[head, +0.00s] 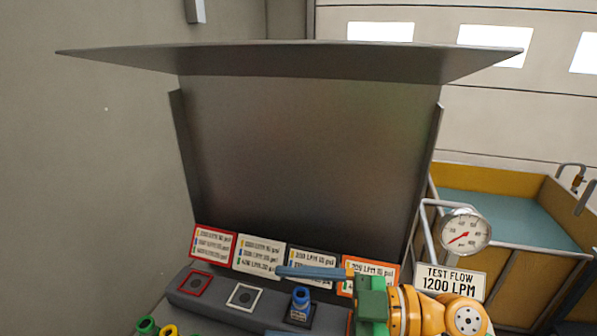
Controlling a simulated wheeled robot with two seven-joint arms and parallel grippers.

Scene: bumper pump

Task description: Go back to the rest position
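My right gripper (276,302), a green body with blue fingers on an orange arm, reaches in from the lower right. Its fingers point left and are spread wide apart, one in front of the placards and one at the bottom edge. A blue fitting (301,297) stands upright in a dark square socket on the grey ledge (215,304), seen between the fingers with a gap to each; nothing is gripped. My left gripper is not in view.
A red-framed socket (195,283) and a white-framed socket (244,296) look empty. Green (147,325) and yellow (169,331) fittings show at the bottom left. Several placards (259,256) line the ledge below a metal hood (300,160). A gauge (466,232), a "TEST FLOW 1200 LPM" sign (450,280) and a yellow tank (480,178) are right.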

